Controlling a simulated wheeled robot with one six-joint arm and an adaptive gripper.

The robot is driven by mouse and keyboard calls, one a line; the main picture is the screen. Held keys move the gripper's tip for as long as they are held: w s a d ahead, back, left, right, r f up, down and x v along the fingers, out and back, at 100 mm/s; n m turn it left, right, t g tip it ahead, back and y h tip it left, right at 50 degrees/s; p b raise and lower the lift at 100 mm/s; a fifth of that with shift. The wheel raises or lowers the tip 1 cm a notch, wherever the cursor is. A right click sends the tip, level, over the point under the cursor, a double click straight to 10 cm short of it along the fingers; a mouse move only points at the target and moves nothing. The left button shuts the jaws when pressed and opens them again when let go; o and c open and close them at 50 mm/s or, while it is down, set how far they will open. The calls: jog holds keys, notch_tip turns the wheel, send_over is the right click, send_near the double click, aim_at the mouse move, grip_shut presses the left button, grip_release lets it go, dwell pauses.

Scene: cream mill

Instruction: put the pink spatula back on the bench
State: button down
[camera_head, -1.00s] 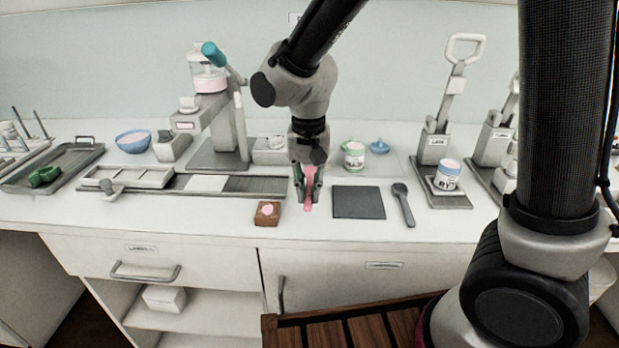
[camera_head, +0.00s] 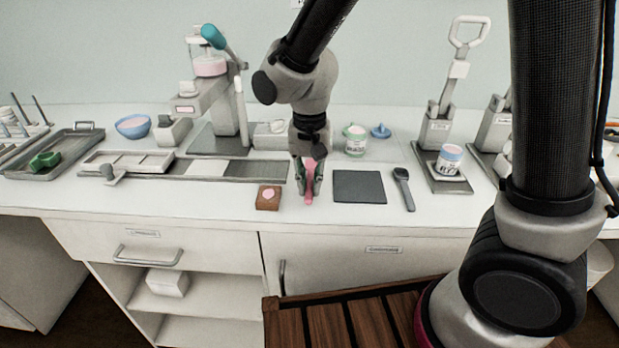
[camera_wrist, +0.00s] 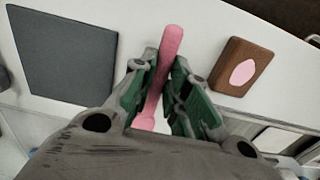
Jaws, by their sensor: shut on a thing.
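My gripper (camera_head: 308,184) is shut on the pink spatula (camera_head: 309,178), pointing down over the front part of the white bench (camera_head: 230,219). In the wrist view the spatula (camera_wrist: 168,55) stands between the green-padded fingers (camera_wrist: 160,95), one end reaching past the fingertips and the other end showing near the palm. The spatula's lower end is at or close to the bench top; I cannot tell whether it touches.
A wooden block with a pink oval (camera_head: 268,197) is just left of my gripper. A dark square mat (camera_head: 359,187) is just right, with a dark grey tool (camera_head: 403,188) beyond it. A long grey rail tray (camera_head: 228,172) lies behind left. The front strip is clear.

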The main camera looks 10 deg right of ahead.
jog(key=shift+f, duration=0.15)
jog(key=shift+f, duration=0.25)
dwell(0.3)
jog(key=c, duration=1.3)
grip_release()
